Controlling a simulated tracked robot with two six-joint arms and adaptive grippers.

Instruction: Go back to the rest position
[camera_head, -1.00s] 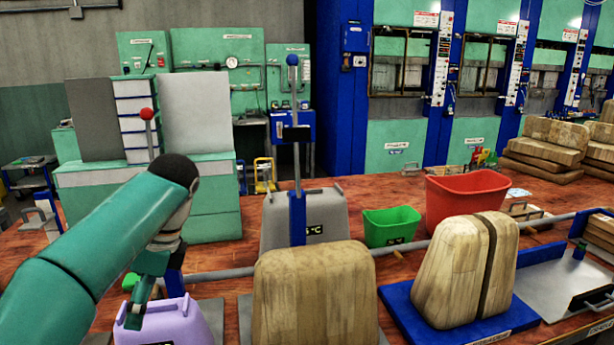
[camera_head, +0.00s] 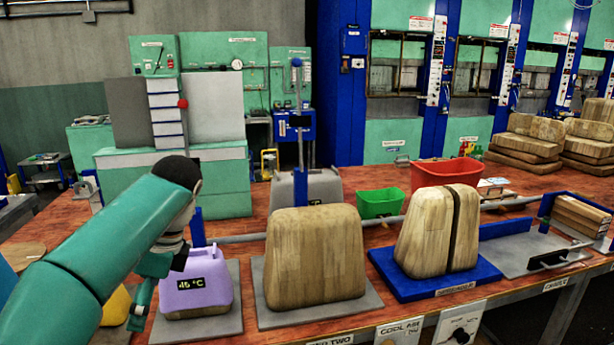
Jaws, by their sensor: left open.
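My left arm comes in from the left, and my left gripper (camera_head: 142,308) hangs down with its fingers pointing at the table. It is open, with nothing seen in it. It shows just left of a purple housing (camera_head: 196,293) with a "45 °C" display, on a grey plate. I cannot tell whether they touch. My right gripper is not in view.
A wooden block (camera_head: 315,262) stands on a grey plate, and a split wooden block (camera_head: 437,232) on a blue base (camera_head: 445,288). Behind are a green bin (camera_head: 380,204) and a red bin (camera_head: 447,174). A yellow object (camera_head: 116,305) is partly behind my arm.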

